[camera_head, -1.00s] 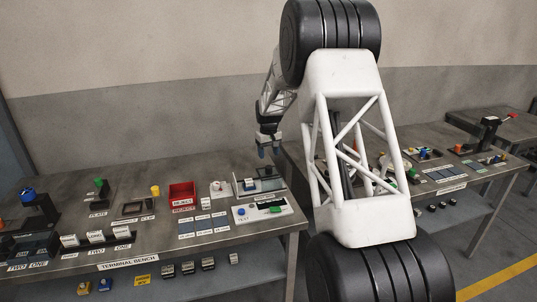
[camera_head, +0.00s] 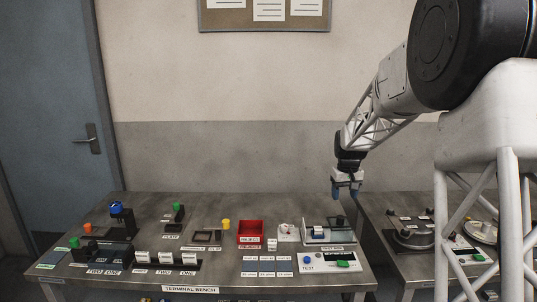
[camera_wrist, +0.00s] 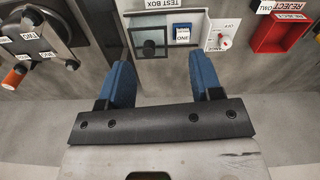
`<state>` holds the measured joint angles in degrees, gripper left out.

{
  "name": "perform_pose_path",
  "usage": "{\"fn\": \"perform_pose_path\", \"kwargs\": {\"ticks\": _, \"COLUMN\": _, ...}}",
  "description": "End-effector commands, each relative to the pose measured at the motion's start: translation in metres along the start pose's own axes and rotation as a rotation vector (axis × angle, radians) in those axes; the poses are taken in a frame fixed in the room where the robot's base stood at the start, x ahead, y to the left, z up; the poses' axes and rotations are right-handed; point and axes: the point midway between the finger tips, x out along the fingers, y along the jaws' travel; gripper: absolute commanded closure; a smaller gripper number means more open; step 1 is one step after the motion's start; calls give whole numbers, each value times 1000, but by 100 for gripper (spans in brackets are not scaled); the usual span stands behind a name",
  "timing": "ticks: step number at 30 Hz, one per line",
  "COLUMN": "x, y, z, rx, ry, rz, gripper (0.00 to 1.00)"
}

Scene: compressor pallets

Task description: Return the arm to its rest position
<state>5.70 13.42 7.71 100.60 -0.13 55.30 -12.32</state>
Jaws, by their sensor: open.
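My gripper (camera_head: 346,188) hangs from the arm above the back right part of the terminal bench (camera_head: 215,273), near its right edge. Its two blue fingers are apart with nothing between them, as the wrist view (camera_wrist: 166,88) also shows. Beyond the fingertips in the wrist view is the test box (camera_wrist: 150,42), with a blue-topped block labelled ONE (camera_wrist: 182,33) on it. The gripper is clear of the bench and touches nothing that I can see.
A red reject bin (camera_head: 250,238) and a white switch panel (camera_wrist: 222,36) stand left of the test box. A second bench with a round black fixture (camera_head: 412,233) is at the right. A blue door (camera_head: 50,110) is at the far left. The wall area above the bench is free.

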Motion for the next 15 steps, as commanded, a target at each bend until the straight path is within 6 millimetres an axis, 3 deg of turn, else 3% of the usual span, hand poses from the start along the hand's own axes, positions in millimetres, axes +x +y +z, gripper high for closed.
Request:
{"fn": "perform_pose_path", "kwargs": {"ticks": 3, "x": -20, "y": -10, "z": 26, "rx": 6, "ry": 11, "rz": 3, "gripper": 41}}
{"fn": "perform_pose_path", "kwargs": {"ticks": 15, "x": -68, "y": -40, "z": 113, "rx": 31, "ry": 43, "rz": 8, "gripper": 41}}
